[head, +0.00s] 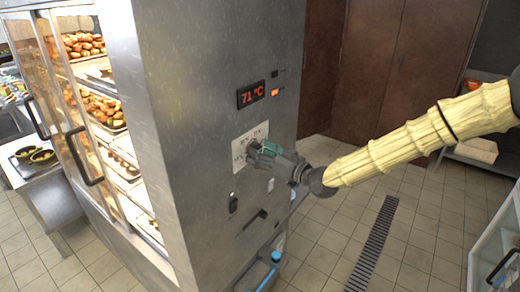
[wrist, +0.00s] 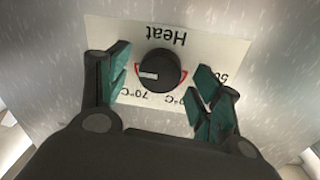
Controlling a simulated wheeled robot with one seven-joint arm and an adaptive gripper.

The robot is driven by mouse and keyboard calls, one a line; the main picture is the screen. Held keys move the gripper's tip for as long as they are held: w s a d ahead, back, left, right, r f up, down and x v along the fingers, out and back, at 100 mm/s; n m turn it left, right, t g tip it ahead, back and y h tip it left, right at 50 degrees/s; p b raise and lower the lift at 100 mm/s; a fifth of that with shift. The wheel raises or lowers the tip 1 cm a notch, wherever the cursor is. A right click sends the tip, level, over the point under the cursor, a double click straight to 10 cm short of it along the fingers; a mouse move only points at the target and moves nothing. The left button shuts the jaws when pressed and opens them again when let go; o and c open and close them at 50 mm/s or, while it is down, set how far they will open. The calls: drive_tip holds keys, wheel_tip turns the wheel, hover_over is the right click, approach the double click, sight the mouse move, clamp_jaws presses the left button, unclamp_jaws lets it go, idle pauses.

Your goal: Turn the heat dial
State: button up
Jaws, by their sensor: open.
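The heat dial (wrist: 160,70) is a round black knob with a white mark that points left in the wrist view. It sits on a pale plate (wrist: 200,40) with the word "Heat" and temperature marks, seen upside down there. My gripper (wrist: 164,84) is open, with one green-padded finger on each side of the dial and a visible gap to it on both sides. In the head view, my gripper (head: 264,153) is at the plate (head: 241,160) on the cabinet's steel side and mostly hides the dial.
A red display (head: 251,94) above the plate reads 71 °C. The steel cabinet (head: 200,70) holds trays of food behind glass doors on the left. A latch (head: 257,215) and a small black switch (head: 233,204) are below the plate.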

drive_tip(key=shift+w+a, duration=0.2)
drive_tip(key=shift+c, duration=0.2)
drive_tip(key=c, duration=1)
drive_tip(key=shift+f+n+b, duration=0.2)
drive_tip(key=shift+n+b, duration=0.1)
drive_tip(key=shift+b, duration=0.45)
drive_tip(key=n+y+b, duration=0.1)
drive_tip(key=n+b, duration=1)
drive_tip(key=b, duration=0.7)
drive_tip(key=shift+n+b, duration=0.35)
drive_tip(key=shift+n, duration=0.05)
